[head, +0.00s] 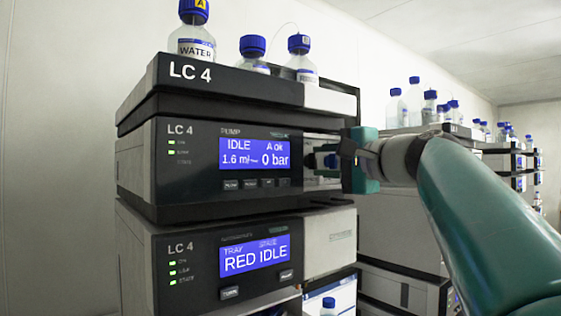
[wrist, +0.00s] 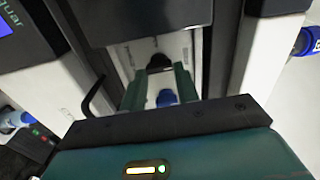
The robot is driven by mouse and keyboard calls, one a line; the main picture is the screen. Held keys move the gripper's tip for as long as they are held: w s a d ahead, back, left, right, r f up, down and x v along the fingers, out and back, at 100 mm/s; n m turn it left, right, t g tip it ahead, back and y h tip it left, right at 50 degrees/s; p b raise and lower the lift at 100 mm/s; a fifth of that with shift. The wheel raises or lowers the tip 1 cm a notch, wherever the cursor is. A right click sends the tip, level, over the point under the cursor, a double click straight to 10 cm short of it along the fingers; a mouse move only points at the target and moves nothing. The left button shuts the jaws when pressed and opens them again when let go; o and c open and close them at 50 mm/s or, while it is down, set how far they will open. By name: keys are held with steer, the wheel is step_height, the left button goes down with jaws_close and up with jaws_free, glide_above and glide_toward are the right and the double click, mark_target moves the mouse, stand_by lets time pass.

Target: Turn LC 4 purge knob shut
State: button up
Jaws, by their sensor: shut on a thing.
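The LC 4 pump module (head: 150,165) is in the middle of the stack in the head view; its screen reads IDLE, 1.6 ml and 0 bar. My gripper (head: 325,160) is at the right part of the pump's front, its fingers pointing at the panel. It is shut on a small blue knob, the purge knob (wrist: 166,97), which shows between the green fingers in the wrist view. A black round part (wrist: 158,62) is just beyond it at the panel. The fingers hide most of the knob in the head view, and I cannot tell its turn angle.
Bottles with blue caps (head: 192,42) stand on top of the stack. More stacks with bottles (head: 415,100) stand behind my arm. The wall at the left is bare.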

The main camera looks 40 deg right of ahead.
steer(key=shift+m, duration=0.3)
steer(key=o, duration=1)
steer(key=shift+s, duration=0.15)
steer(key=s, duration=1.3)
steer(key=shift+s+d, duration=0.2)
steer(key=shift+s, duration=0.05)
